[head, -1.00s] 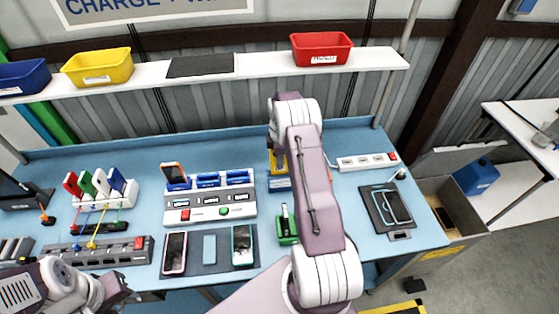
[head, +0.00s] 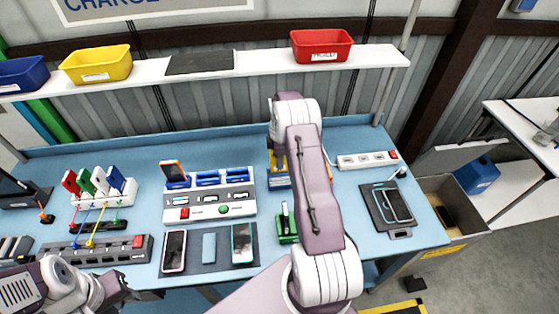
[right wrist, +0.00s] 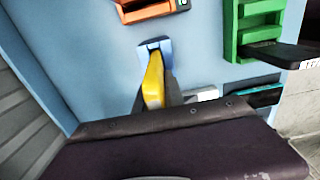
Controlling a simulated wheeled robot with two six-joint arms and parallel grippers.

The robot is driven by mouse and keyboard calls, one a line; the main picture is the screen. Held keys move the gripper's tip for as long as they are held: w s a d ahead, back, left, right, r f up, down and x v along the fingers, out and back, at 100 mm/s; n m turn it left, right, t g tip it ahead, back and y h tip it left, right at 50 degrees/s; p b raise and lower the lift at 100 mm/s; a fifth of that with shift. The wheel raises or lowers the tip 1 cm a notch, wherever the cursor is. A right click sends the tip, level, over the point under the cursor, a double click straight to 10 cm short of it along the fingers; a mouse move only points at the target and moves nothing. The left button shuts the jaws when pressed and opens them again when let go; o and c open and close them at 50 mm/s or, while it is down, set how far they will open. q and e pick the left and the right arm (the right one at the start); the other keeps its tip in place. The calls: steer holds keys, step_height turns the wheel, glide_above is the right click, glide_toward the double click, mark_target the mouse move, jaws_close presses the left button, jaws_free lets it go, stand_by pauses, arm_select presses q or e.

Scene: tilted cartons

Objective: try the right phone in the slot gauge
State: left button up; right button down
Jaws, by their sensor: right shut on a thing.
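Two phones lie on a dark mat: a pink-edged phone (head: 174,250) on the left and a teal-edged phone (head: 242,244) on the right. A small green stand (head: 287,228), with a dark upright piece, is partly hidden by my right arm; I cannot tell if it is the slot gauge. My right gripper (head: 281,155) is mostly hidden behind its arm. In the right wrist view it is shut (right wrist: 154,95) on a yellow piece (right wrist: 153,78), whose far end meets a pale blue holder (right wrist: 154,48). My left gripper (head: 150,294) is at lower left; its opening is unclear.
A grey charging unit (head: 210,200) stands behind the mat, and a power strip (head: 367,160) is at the back right. An orange block (right wrist: 150,10) and a green slotted block (right wrist: 255,30) show in the right wrist view.

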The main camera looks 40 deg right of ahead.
steer(key=shift+f+b, duration=1)
steer(key=shift+f, duration=0.45)
stand_by(6.5)
